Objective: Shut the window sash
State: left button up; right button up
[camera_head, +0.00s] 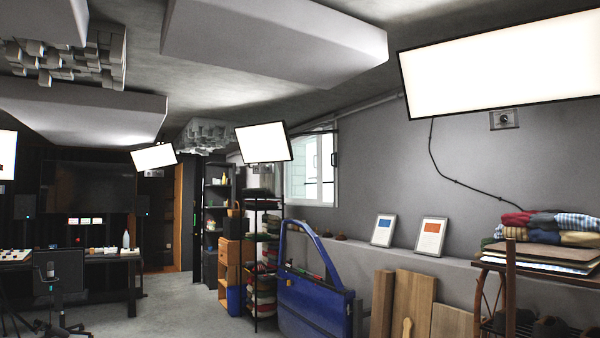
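A window (311,170) with a white frame and panes is set in the grey wall at the middle of the head view, some way off. A narrow framed part at its right edge looks like a sash standing out at an angle, but it is too small to tell how far open it is. A shelf rack and a lit panel partly cover the window's left side. Neither of my grippers is in view.
A blue car door (318,297) leans below the window, beside a black rack (262,255) of folded cloths. Wooden boards (410,302) lean against a grey ledge holding two picture frames. A table (545,262) with folded clothes stands at right. Grey floor (180,305) is clear at centre left.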

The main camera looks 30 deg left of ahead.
aim_at(320, 161)
jog(key=i+j+u, duration=1.25)
jog(key=i+u, duration=0.7)
jog(key=i+j+u, duration=0.1)
jog(key=i, duration=1.55)
jog(key=i+z, duration=0.25)
jog(key=i, duration=0.6)
jog(key=i+j+z, duration=0.15)
jog(key=i+z, duration=0.15)
jog(key=i, duration=0.55)
jog(key=i+l+z, duration=0.15)
jog(key=i+z, duration=1.1)
jog(key=i+j+z, duration=0.2)
jog(key=z, duration=0.2)
jog(key=i+j, duration=0.05)
jog(key=i, duration=0.05)
